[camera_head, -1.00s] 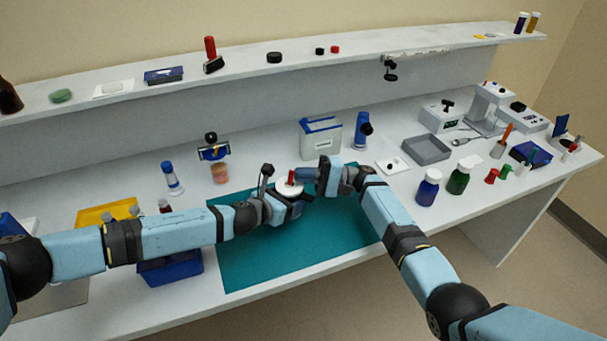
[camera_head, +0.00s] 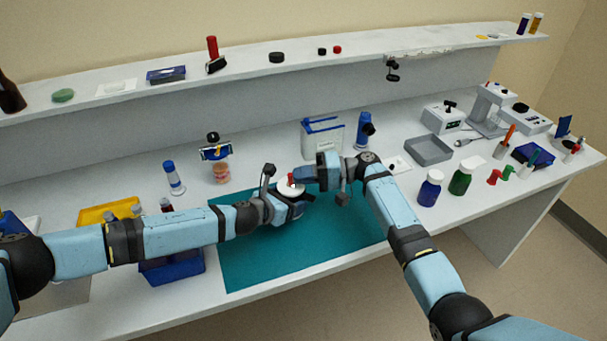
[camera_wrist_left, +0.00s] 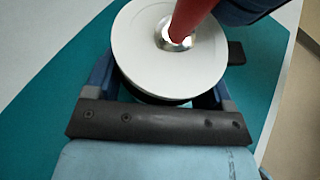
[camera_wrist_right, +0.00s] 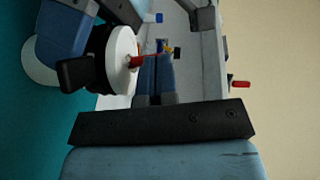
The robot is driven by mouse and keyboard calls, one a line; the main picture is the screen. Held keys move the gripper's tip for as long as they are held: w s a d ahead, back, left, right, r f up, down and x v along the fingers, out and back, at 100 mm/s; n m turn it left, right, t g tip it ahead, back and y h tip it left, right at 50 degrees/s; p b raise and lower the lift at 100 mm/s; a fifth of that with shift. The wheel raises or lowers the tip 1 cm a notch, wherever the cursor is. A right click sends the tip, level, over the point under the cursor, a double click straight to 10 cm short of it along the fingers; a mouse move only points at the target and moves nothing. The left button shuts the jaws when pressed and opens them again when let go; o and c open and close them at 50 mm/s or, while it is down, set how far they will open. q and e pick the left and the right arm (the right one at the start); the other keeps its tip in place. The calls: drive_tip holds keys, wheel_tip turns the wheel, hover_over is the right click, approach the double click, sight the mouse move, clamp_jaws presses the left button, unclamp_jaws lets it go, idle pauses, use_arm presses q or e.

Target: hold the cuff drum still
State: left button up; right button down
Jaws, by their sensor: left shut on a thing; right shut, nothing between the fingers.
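The cuff drum (camera_head: 288,190) shows as a white round disc with a black body behind it and a red-handled metal stem at its middle, above the teal mat. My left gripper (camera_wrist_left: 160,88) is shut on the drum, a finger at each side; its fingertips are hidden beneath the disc. The red stem (camera_wrist_left: 190,18) rises from the disc in the left wrist view. My right gripper (camera_wrist_right: 158,62) is shut and empty, its tips close beside the red stem. I cannot tell whether they touch it. A dark tab (camera_wrist_right: 75,74) sticks out from the drum.
The teal mat (camera_head: 250,260) is mostly clear in front. A white bin with a blue lid (camera_head: 322,138) stands behind my right gripper. Blue and green bottles (camera_head: 429,188) stand to the right, a grey tray (camera_head: 428,150) behind them. A blue box (camera_head: 172,268) sits left of the mat.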

drive_tip(key=shift+s+a+n+h, duration=0.15)
drive_tip(key=shift+s+n+h, duration=0.1)
drive_tip(key=shift+n+h, duration=0.25)
drive_tip(key=d+r, duration=0.2)
drive_tip(key=d, duration=0.7)
drive_tip(key=shift+d, duration=0.4)
drive_tip(key=shift+r, duration=0.1)
use_arm(q)
drive_tip(key=o, duration=1)
drive_tip(key=shift+c, duration=0.2)
